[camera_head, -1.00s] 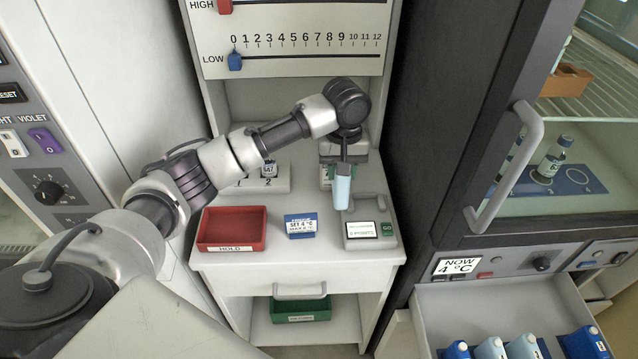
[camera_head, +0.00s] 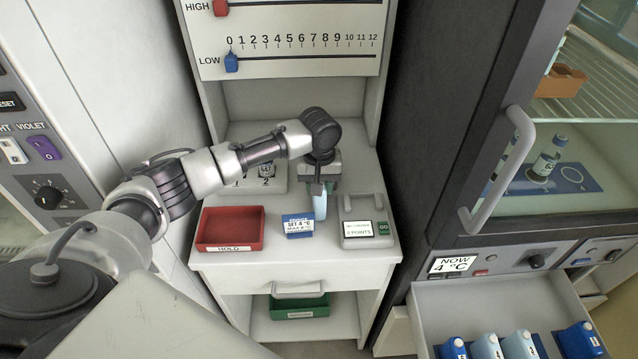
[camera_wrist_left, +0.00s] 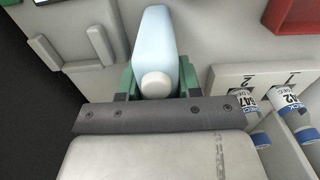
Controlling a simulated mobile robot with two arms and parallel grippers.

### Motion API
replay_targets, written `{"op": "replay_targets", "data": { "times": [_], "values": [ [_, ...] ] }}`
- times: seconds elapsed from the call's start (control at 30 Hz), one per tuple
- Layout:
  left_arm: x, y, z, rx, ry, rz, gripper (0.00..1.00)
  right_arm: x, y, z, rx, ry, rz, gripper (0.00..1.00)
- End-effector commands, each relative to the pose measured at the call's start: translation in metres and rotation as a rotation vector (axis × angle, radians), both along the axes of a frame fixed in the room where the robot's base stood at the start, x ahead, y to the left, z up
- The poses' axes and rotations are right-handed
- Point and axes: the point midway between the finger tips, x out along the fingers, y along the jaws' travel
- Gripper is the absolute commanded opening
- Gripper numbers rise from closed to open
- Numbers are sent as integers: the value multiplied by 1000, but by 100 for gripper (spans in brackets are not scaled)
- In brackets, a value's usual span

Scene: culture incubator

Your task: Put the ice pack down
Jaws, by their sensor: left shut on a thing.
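The light blue ice pack (camera_head: 320,206) hangs from my left gripper (camera_head: 319,188) over the white counter, between the blue "SET 4 °C" sign and the recorder. In the left wrist view the pack (camera_wrist_left: 155,38) points away, with its white cap toward my gripper (camera_wrist_left: 157,88). The gripper is shut on it. Green parts show on both sides of the pack there. Whether the pack's lower end touches the counter cannot be told. My right gripper is not in view.
The red HOLD tray (camera_head: 231,247) is left of the blue sign (camera_head: 299,226). The recorder (camera_head: 358,229) stands close on the right. Labelled vials (camera_wrist_left: 247,103) sit in a white rack (camera_wrist_left: 222,80). An open drawer (camera_head: 425,301) at lower right holds several bottle-shaped packs.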

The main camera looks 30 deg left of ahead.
Motion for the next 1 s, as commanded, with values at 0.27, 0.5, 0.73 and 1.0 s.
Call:
{"op": "replay_targets", "data": {
  "times": [0.27, 0.5, 0.73, 1.0],
  "values": [
    [0, 0, -2, -1, 1, 0, 59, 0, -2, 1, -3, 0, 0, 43],
    [0, 0, 0, 0, 0, 0, 59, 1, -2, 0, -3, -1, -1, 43],
    [1, 0, 29, -2, -3, -1, 59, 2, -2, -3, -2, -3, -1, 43],
    [1, 0, 88, -2, -3, -1, 59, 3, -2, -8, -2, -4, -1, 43]
  ]
}}
